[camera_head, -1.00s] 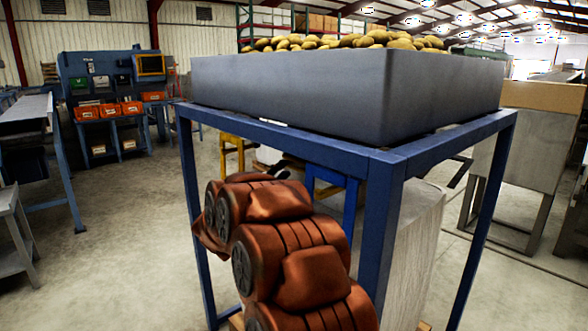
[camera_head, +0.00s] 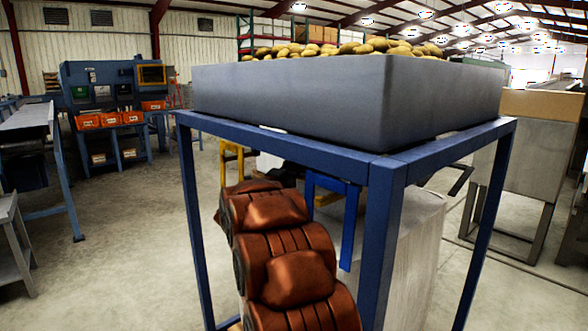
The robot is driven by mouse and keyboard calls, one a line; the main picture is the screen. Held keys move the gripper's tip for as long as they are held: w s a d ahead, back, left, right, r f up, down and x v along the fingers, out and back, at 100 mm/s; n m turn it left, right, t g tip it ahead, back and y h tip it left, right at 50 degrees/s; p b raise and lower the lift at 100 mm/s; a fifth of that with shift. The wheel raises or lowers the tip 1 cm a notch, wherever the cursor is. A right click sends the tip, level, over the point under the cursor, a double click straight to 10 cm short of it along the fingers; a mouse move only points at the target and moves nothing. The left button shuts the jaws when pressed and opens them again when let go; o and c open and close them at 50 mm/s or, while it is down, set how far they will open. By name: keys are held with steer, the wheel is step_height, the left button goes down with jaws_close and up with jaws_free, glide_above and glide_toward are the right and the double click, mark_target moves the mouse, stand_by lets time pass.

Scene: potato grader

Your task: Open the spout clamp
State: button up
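A grey hopper (camera_head: 290,95) heaped with potatoes (camera_head: 345,48) sits on a blue steel frame (camera_head: 376,240). My copper-coloured arm reaches up from the bottom centre into the space under the hopper. Its far end is hidden behind my own arm links and the frame, so my gripper does not show clearly. A pale, grey-white box-like bag or bin (camera_head: 410,255) stands under the hopper inside the frame. A black bar like a lever (camera_head: 461,180) sticks out at the right below the hopper. I cannot tell whether it belongs to the spout clamp. The spout is not clearly seen.
The frame's front legs and top rails stand close around my arm. A yellow stand (camera_head: 231,160) is behind. A blue bench with orange bins (camera_head: 88,121) stands back left, a grey table (camera_head: 28,115) at left, a metal bin (camera_head: 520,150) at right. The floor at left is open.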

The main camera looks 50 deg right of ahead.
jaws_close()
stand_by(0.5)
